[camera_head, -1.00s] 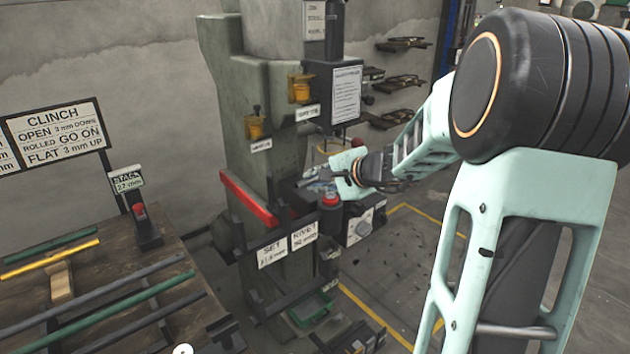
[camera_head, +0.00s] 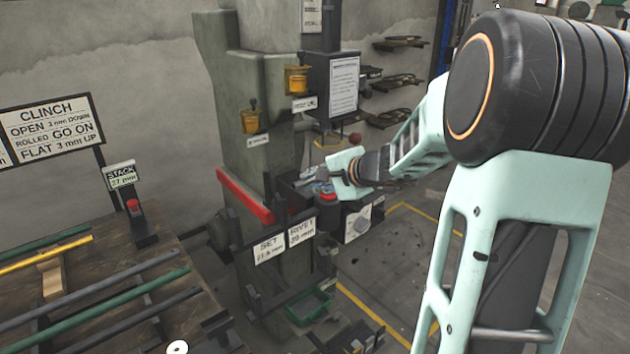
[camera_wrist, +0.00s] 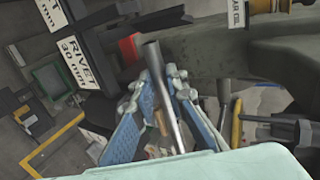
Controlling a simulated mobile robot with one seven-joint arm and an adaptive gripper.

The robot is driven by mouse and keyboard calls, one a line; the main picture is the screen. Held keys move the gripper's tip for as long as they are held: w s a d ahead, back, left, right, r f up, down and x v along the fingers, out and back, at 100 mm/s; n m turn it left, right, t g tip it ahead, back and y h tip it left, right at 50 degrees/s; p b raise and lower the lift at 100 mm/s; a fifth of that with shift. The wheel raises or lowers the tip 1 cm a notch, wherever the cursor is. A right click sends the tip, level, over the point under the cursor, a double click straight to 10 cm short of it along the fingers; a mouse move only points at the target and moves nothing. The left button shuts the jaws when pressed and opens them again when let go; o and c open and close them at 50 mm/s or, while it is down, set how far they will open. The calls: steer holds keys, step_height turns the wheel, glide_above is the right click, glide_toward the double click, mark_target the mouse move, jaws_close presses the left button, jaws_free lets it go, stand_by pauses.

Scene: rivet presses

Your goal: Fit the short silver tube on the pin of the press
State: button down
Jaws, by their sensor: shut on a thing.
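My gripper (camera_wrist: 160,78) has blue-padded fingers and is shut on a silver tube (camera_wrist: 165,90). The tube runs lengthwise between the fingers, its open end sticking out past the fingertips. In the head view my gripper (camera_head: 318,188) is at the working area of the green-grey press (camera_head: 262,150), just behind a red button (camera_head: 328,197). The tube is too small to make out there. I cannot clearly identify the press pin in either view, nor tell whether the tube touches it.
A red bar (camera_head: 245,196) juts from the press front, above the SET and RIVET labels (camera_head: 285,241). A green bin (camera_head: 308,307) sits low on the press. A wooden bench (camera_head: 110,300) with several rods stands at left. Yellow-lined floor lies open at right.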

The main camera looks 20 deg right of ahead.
steer(key=c, duration=1.8)
jaws_free()
steer(key=shift+c, duration=0.2)
steer(key=v, duration=1.2)
